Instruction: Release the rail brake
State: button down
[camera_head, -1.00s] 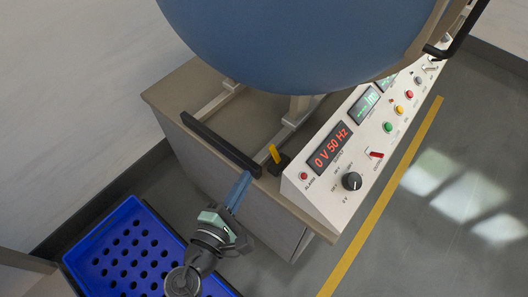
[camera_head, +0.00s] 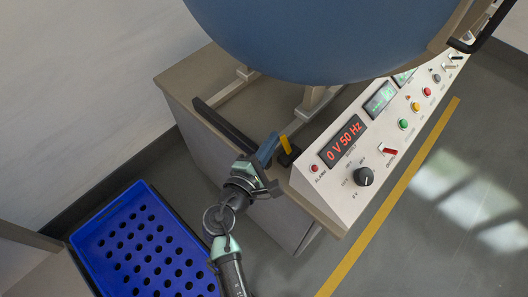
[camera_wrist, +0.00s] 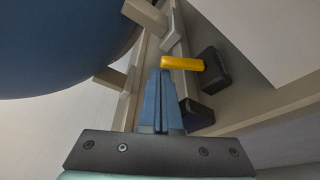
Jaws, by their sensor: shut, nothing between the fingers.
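The rail brake appears to be the yellow lever (camera_head: 285,144) on a small black base (camera_head: 290,157), at the bench edge left of the control panel. In the wrist view the yellow lever (camera_wrist: 183,63) points left from its black base (camera_wrist: 213,69). My gripper (camera_head: 270,144) is shut and empty, its blue fingers just left of the lever. In the wrist view the fingertips of my gripper (camera_wrist: 165,74) lie close beside the lever's free end. I cannot tell whether they touch it.
A long black bar (camera_head: 226,126) runs along the bench edge beside my fingers. The big blue drum (camera_head: 330,35) hangs over the bench. The control panel (camera_head: 345,190) with knob and buttons stands at right. A blue perforated crate (camera_head: 140,245) is on the floor at lower left.

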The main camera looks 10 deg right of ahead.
jog(key=shift+w+d, duration=0.2)
jog(key=shift+s+d+r+m+t+b, duration=0.1)
jog(key=shift+s+m+t+b, duration=0.3)
jog(key=shift+b, duration=0.65)
jog(key=m+b, duration=0.1)
jog(key=b, duration=0.1)
jog(key=m+t+b, duration=0.1)
jog(key=m+b, duration=0.1)
jog(key=b, duration=0.1)
jog(key=shift+s+d, duration=0.4)
jog(key=m+b, duration=0.1)
jog(key=b, duration=0.2)
jog(key=s+m+h+b, duration=0.1)
jog(key=m+b, duration=0.1)
jog(key=b, duration=0.1)
jog(key=shift+s+d+t, duration=0.15)
jog(key=shift+d+t, duration=0.25)
jog(key=shift+r, duration=0.55)
jog(key=shift+s, duration=0.1)
